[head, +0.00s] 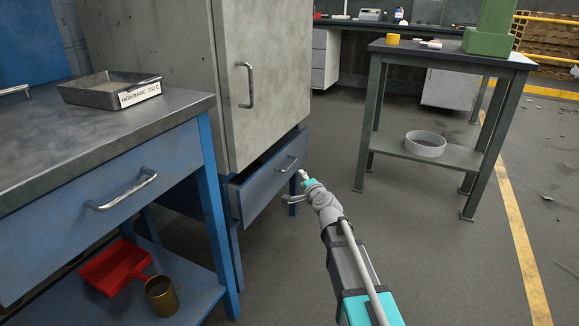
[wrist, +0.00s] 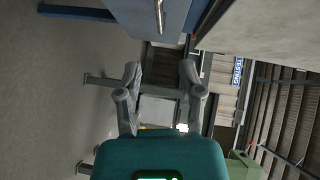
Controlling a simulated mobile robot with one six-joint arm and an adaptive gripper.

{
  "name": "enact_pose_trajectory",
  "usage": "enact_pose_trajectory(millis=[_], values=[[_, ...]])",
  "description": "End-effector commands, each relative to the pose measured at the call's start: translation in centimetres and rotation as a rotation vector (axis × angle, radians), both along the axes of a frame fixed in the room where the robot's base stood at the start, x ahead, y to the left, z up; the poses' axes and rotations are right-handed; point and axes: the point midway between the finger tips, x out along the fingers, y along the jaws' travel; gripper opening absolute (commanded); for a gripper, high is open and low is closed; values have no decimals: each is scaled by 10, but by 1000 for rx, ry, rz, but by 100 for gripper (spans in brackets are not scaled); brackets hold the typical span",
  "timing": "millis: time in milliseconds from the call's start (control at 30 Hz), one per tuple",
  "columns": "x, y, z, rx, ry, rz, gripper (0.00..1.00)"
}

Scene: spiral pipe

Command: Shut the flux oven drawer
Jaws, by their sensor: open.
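The tall grey cabinet (head: 268,70), apparently the flux oven, stands on a blue base. Its blue drawer (head: 262,187) stands partly open, with a dark gap above its front. The drawer's metal handle (head: 287,163) faces the open floor. My gripper (head: 297,188) is beside the right part of the drawer front, its fingers spread and empty. In the wrist view, my gripper (wrist: 160,72) has its two fingers apart with nothing between them. A blue drawer front (wrist: 178,18) and its handle (wrist: 158,14) show beyond the fingers at the top. Contact cannot be told.
A blue workbench (head: 40,140) at left carries a labelled tray (head: 85,95); a red scoop (head: 115,268) and brass cup (head: 162,297) sit on its lower shelf. A dark table (head: 450,57) with a ring (head: 425,144) on its shelf stands right. Floor between is clear.

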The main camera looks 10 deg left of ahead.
Motion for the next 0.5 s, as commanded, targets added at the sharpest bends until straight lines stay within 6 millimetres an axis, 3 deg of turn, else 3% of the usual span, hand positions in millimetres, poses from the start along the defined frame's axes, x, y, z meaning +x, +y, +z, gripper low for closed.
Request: enact_pose_trajectory(millis=[500], values=[[57, 26, -9, -1, 0, 1, 50]])
